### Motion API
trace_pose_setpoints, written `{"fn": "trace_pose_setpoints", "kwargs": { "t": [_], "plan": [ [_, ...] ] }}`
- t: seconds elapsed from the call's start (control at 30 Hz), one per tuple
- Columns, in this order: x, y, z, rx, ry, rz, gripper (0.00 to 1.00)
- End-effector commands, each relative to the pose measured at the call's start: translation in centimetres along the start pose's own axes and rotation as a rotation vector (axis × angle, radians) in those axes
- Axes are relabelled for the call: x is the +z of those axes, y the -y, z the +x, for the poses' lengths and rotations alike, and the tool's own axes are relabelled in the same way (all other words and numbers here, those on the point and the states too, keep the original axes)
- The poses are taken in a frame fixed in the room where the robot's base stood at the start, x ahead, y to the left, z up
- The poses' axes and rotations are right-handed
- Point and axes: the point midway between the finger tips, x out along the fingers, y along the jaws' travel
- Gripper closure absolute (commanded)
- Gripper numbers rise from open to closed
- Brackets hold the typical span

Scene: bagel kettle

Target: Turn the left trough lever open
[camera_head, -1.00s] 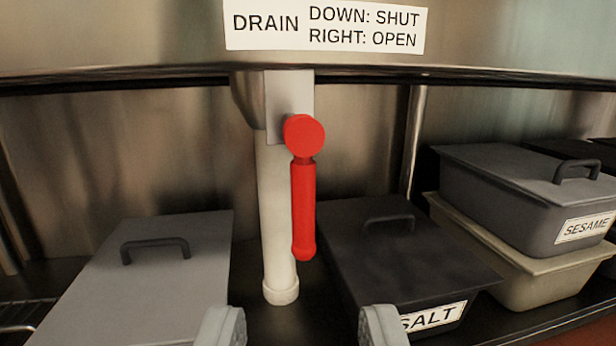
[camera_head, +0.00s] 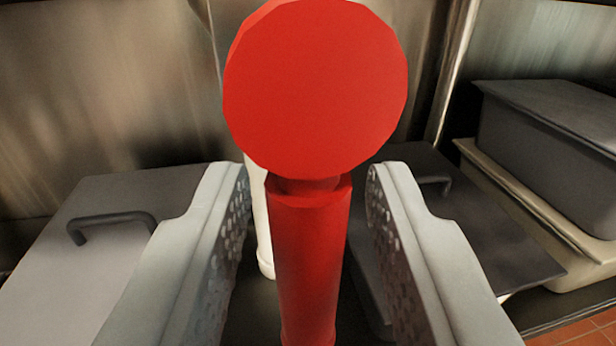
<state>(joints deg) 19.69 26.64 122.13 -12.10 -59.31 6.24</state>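The red lever (camera_head: 310,255) hangs straight down from its round red hub (camera_head: 315,85), close in front of the camera. My gripper (camera_head: 308,190) is open, with one grey finger on each side of the lever's handle, just below the hub. Gaps show between the handle and both fingers, so neither appears to touch it. The handle's lower end is cut off by the bottom of the view. The white drain pipe (camera_head: 262,225) is mostly hidden behind the lever and the left finger. The drain label is out of view.
A grey lidded bin (camera_head: 60,270) stands at the left. A dark lidded bin (camera_head: 470,240) stands behind the right finger. A grey bin (camera_head: 550,150) sits in a beige tub (camera_head: 540,245) at the right. A steel wall (camera_head: 110,90) is behind.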

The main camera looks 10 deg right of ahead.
Motion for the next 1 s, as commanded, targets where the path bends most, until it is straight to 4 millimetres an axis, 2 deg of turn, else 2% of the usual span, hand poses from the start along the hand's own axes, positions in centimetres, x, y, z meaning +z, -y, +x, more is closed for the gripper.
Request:
{"fn": "trace_pose_setpoints", "kwargs": {
  "t": [0.2, 0.37, 0.4, 0.77, 1.0],
  "plan": [
    [-0.01, 0.00, 0.01, 0.000, 0.000, 0.000, 0.66],
    [-0.02, 0.00, 0.01, 0.000, 0.000, 0.000, 0.98],
    [-0.02, 0.00, 0.00, 0.000, 0.000, 0.000, 1.00],
    [-0.01, -0.11, 0.01, 0.000, -0.005, -0.023, 1.00],
    [-0.01, -0.59, 0.09, 0.000, -0.027, -0.136, 1.00]
  ]
}}
